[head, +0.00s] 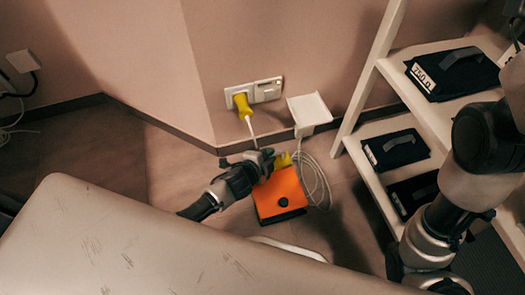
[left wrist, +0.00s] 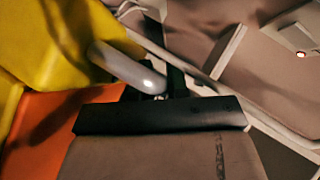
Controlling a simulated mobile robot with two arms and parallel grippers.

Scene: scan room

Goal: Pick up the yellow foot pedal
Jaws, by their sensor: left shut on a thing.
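The foot pedal is an orange box (head: 277,195) with a black knob and a yellow part (head: 283,161) at its top edge, low by the wall in the head view. My left gripper (head: 266,158) is at that edge, beside the yellow part, and is shut. In the left wrist view, the large yellow part (left wrist: 60,45) and the orange face (left wrist: 45,135) fill the left. A pale rounded stub (left wrist: 128,68) runs from the yellow part to between my fingers. The exact grip contact is partly hidden. My right gripper is out of view.
A yellow plug (head: 241,103) with a pale cord sits in the wall socket (head: 266,90). A white tray (head: 309,110) and a coiled cable (head: 317,180) are near the pedal. A white shelf (head: 425,112) with black items stands right. A scratched pale surface (head: 130,250) fills the lower left.

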